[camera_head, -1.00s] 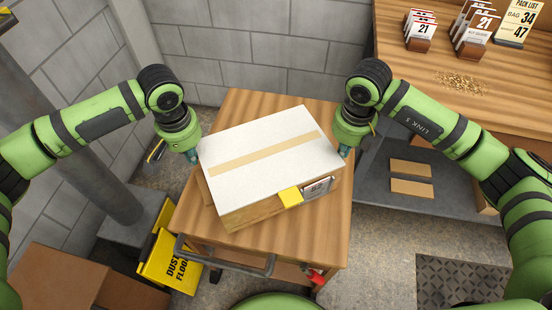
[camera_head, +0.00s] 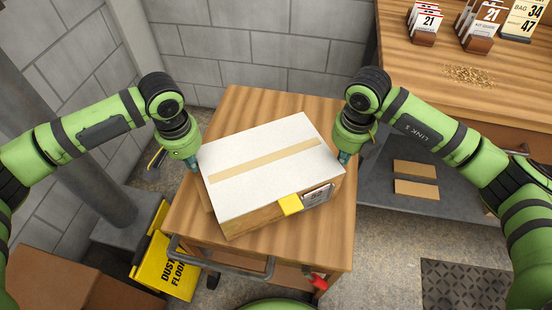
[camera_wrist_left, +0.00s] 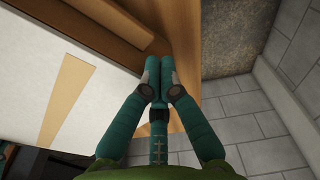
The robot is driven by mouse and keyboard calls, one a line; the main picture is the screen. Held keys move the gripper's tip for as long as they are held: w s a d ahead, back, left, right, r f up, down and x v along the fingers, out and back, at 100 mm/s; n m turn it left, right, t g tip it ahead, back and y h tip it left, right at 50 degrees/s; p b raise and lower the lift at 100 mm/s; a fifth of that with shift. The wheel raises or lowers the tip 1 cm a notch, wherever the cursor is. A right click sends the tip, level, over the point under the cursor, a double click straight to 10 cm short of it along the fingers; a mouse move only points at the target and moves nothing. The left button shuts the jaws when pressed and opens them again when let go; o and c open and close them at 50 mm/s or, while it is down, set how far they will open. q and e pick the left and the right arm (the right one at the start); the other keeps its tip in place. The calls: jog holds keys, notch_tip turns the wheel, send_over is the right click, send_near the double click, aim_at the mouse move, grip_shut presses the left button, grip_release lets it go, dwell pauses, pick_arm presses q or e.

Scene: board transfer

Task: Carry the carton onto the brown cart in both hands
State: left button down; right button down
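The carton (camera_head: 262,158) has a white top with a tan tape stripe and brown sides. A yellow label and a grey-white label are on its front side. It sits over the wooden top of the brown cart (camera_head: 323,228), turned at an angle; I cannot tell if its underside touches. My left gripper (camera_head: 193,165) is at the carton's left side. In the left wrist view its fingers (camera_wrist_left: 160,72) are together, with nothing visible between them, beside the white top. My right gripper (camera_head: 345,158) is at the carton's right side, its fingertips too small to read.
A brown strip (camera_wrist_left: 112,20) lies along the carton's side. A wooden bench (camera_head: 480,85) with card holders stands at the right, with a grey lower shelf (camera_head: 385,180). A yellow floor sign (camera_head: 165,265) and brown boxes (camera_head: 50,280) are at the lower left. A block wall is behind.

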pick_arm(q)
jog(key=shift+s+d+r+p, duration=0.1)
jog(key=shift+d+p, duration=0.1)
jog(key=shift+p, duration=0.1)
jog(key=c, duration=1.5)
grip_release()
jog(key=shift+a, duration=0.6)
pick_arm(e)
jog(key=shift+d+r, duration=0.1)
jog(key=shift+d, duration=0.3)
pick_arm(q)
jog(key=shift+a, duration=0.1)
pick_arm(e)
jog(key=c, duration=1.5)
grip_release()
jog(key=shift+d, duration=0.1)
pick_arm(q)
notch_tip(320, 180, up, 12)
jog(key=shift+s, duration=0.4)
pick_arm(e)
notch_tip(320, 180, up, 12)
jog(key=shift+s, duration=0.45)
